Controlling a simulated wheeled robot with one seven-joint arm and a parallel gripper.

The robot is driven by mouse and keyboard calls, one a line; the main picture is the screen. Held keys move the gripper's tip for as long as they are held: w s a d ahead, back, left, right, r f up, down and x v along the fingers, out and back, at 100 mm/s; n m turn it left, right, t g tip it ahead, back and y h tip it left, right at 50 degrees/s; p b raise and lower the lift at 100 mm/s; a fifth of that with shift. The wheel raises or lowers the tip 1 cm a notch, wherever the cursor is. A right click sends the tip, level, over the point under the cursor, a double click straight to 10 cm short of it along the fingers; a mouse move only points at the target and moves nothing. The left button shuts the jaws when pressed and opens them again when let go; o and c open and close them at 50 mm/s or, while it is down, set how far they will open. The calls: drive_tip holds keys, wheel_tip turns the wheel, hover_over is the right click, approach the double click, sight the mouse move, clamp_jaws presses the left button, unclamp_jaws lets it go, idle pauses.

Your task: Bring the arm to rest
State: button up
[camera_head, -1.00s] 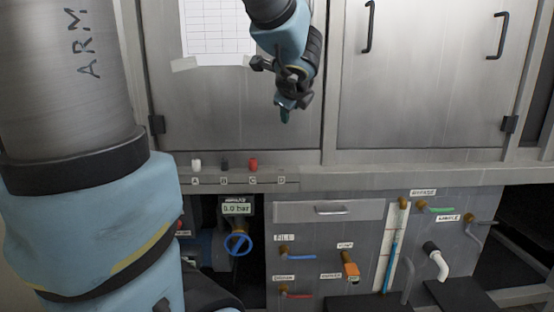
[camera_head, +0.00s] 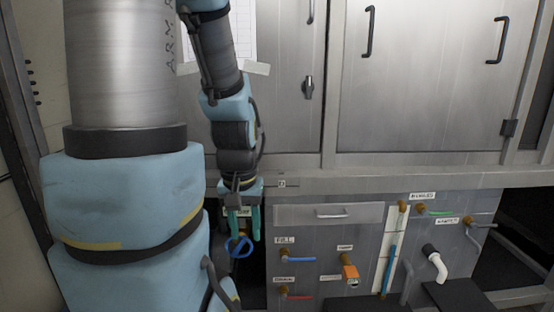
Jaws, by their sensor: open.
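My gripper (camera_head: 248,220) hangs pointing down in front of the ledge, left of the drawer. Its two green-tipped fingers are apart with nothing seen between them. The blue handwheel (camera_head: 238,247) is just below and behind the fingers; I cannot tell whether they touch it. My gripper and forearm hide most of the gauge display above the wheel and the coloured knobs on the ledge.
The metal ledge (camera_head: 400,180) runs across above the panel. A drawer (camera_head: 330,214), a blue-handled fill valve (camera_head: 298,258), a red-handled valve (camera_head: 298,296), an orange part (camera_head: 350,272) and a white spout (camera_head: 436,262) lie right. Closed cabinet doors (camera_head: 425,75) stand behind.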

wheel_tip(320, 180, up, 22)
drive_tip(key=p, duration=2)
drive_tip(key=shift+r+p, duration=0.25)
drive_tip(key=shift+p, duration=0.15)
